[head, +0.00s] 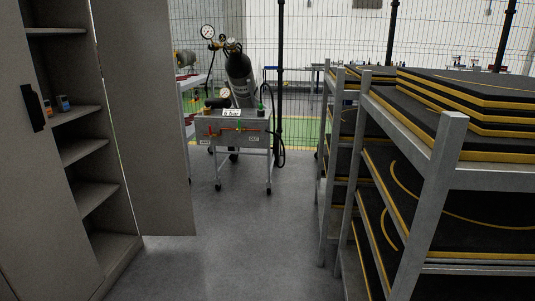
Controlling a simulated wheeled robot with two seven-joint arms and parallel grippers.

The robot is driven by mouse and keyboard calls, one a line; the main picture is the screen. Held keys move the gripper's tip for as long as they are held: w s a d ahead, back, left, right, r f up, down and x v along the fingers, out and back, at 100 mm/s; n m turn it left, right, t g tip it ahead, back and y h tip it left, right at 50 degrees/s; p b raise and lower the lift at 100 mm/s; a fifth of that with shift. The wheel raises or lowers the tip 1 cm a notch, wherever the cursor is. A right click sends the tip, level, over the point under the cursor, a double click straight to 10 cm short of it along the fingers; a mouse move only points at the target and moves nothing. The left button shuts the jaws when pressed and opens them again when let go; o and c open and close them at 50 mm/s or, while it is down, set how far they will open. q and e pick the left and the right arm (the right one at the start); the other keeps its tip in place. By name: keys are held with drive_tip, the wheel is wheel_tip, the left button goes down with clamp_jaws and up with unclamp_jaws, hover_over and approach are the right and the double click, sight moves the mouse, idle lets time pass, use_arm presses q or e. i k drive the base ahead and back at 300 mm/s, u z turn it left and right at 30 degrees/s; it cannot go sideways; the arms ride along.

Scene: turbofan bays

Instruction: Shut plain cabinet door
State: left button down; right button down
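A plain grey cabinet stands at the left edge in the head view, with bare shelves (84,152) showing inside. Its far door (150,120) is a plain panel standing open, swung out into the aisle. The near door (40,200), with a black handle (32,108), covers the left part of the cabinet front. Two small items (62,103) sit on a middle shelf. Neither of my grippers shows in this view, and nothing is seen touching the open door.
A grey rack (450,150) with black, yellow-edged mats fills the right side. A wheeled cart (236,135) with a dark gas cylinder (239,75) and gauges stands ahead beyond the door. Clear floor (240,235) runs between cabinet and rack. A wire fence is behind.

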sight(135, 43)
drive_tip(key=i, duration=0.7)
drive_tip(key=u, duration=1)
drive_tip(key=i, duration=3.5)
drive_tip(key=u, duration=0.05)
